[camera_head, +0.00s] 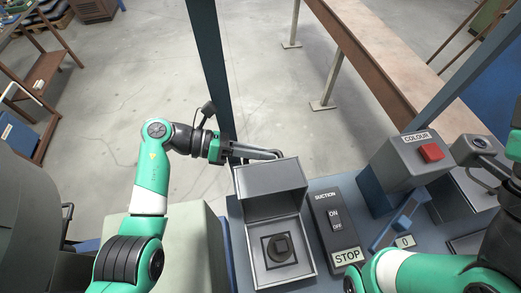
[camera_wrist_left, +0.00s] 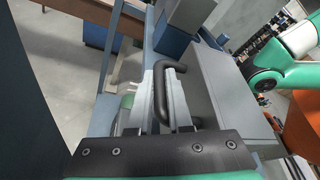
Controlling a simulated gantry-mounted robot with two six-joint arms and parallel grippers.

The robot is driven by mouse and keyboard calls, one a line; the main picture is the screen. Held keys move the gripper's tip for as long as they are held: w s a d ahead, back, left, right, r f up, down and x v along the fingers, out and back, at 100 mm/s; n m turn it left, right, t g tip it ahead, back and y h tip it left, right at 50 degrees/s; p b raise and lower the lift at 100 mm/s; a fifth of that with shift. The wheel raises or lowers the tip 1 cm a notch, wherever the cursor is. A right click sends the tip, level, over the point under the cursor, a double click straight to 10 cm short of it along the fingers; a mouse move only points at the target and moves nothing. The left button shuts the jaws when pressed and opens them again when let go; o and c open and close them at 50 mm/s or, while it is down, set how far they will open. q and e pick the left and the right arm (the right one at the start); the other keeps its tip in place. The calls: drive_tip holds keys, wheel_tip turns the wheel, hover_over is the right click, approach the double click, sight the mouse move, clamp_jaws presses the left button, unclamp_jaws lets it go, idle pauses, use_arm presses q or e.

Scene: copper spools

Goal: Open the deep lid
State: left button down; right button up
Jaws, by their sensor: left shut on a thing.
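The deep lid (camera_head: 270,178) is a grey box-shaped cover. It stands raised at the back of a grey open box (camera_head: 252,236), and a dark square piece shows inside. My left gripper (camera_head: 262,153) is at the lid's far upper edge, shut on its handle. In the left wrist view, the black bar handle (camera_wrist_left: 168,68) lies between the light grey fingers (camera_wrist_left: 158,100), beside the lid's grey side (camera_wrist_left: 230,88). My right arm is at the right; what looks like its gripper (camera_head: 478,150) is partly cut off, and its jaws are unclear.
A suction panel (camera_head: 335,222) with ON, OFF and STOP labels stands right of the box. Further right are a grey colour box (camera_head: 408,165) with a red button and a blue lever (camera_head: 398,222). A dark blue post (camera_head: 208,60) rises behind my left gripper.

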use_arm(q)
drive_tip(key=shift+d+f, duration=0.1)
drive_tip(key=c, duration=0.8)
unclamp_jaws()
drive_tip(key=shift+d, duration=0.15)
drive_tip(key=shift+c, duration=0.2)
drive_tip(key=b+v, duration=0.2)
drive_tip(key=v, duration=0.9)
drive_tip(key=shift+a, duration=0.35)
